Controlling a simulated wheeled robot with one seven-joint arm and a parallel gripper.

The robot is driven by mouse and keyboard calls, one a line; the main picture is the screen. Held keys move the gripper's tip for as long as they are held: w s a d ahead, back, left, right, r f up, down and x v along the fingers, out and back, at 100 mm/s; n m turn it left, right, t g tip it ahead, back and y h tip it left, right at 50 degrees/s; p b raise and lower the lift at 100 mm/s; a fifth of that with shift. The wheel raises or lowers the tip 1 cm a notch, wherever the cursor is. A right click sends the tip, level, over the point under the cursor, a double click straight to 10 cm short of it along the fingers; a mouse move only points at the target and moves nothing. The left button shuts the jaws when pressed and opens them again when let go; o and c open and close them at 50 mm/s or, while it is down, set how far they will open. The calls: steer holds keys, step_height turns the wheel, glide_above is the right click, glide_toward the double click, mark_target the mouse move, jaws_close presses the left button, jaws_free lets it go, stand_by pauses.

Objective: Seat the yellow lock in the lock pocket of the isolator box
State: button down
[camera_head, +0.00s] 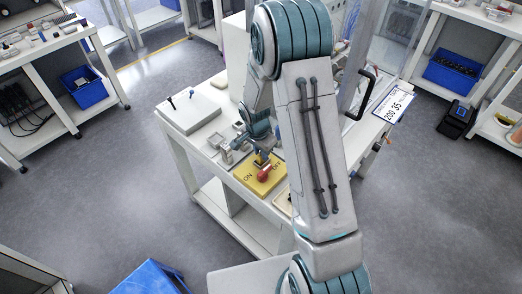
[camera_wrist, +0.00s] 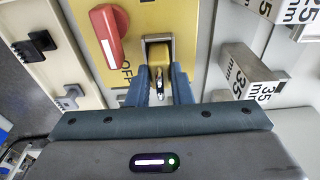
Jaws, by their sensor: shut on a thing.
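The isolator box (camera_head: 246,180) is yellow, marked ON and OFF, and stands near the table's front edge. It also shows in the wrist view (camera_wrist: 182,16), with its red handle (camera_wrist: 108,36) left of my fingers. My gripper (camera_head: 262,158) is low over the box, behind the red handle in the head view. In the wrist view my gripper (camera_wrist: 160,82) is shut on the yellow lock (camera_wrist: 158,78), at a framed opening with a yellow upper edge. My fingers hide much of the lock, and I cannot tell how deep it sits.
Black and grey fittings (camera_wrist: 38,44) lie on a pale panel at left. A white case (camera_head: 190,112) sits on the table's left end.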

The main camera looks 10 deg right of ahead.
steer(key=shift+f, duration=0.1)
steer(key=shift+f+b, duration=0.1)
steer(key=shift+b, duration=0.2)
steer(key=c, duration=1.3)
jaws_free()
